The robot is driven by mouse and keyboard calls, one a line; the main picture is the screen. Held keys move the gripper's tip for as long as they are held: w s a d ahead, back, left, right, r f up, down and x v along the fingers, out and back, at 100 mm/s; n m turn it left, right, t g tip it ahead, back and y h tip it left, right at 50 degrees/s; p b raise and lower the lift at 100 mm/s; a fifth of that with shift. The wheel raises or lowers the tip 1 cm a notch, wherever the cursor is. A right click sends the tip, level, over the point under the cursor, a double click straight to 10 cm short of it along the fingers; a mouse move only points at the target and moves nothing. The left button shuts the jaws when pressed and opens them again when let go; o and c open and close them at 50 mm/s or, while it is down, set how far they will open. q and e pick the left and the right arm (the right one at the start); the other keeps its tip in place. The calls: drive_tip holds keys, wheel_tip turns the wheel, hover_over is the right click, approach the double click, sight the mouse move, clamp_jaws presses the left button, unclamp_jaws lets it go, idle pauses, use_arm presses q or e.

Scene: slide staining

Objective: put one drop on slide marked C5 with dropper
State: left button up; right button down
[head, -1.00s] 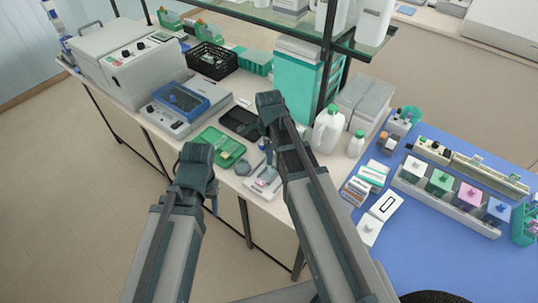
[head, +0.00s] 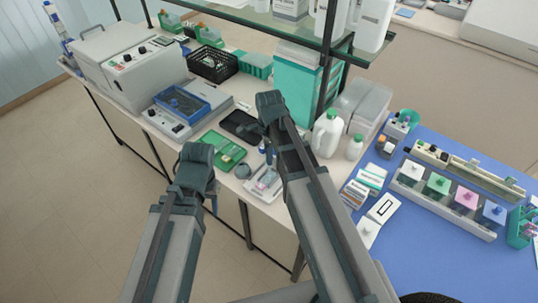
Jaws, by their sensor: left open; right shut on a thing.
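A small white tray (head: 276,190) with slides lies near the bench's front edge. The slide marks are too small to read, so I cannot tell which is C5. My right gripper (head: 268,150) is shut on a small dark blue thing, probably the dropper, just behind the white tray and above the bench. Its tip is not clear, and my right arm hides part of it. My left gripper (head: 211,199) is open in front of the bench, left of the tray. Its fingers are mostly hidden by my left wrist.
A green tray (head: 228,155) with small items and a small round grey thing (head: 243,170) lie left of the white tray. A black tray (head: 238,124) is behind. White bottles (head: 327,133) stand to the right. A blue mat (head: 440,265) holds staining jars (head: 465,203).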

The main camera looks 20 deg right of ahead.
drive_tip(key=shift+r+p, duration=2.15)
drive_tip(key=shift+r, duration=0.3)
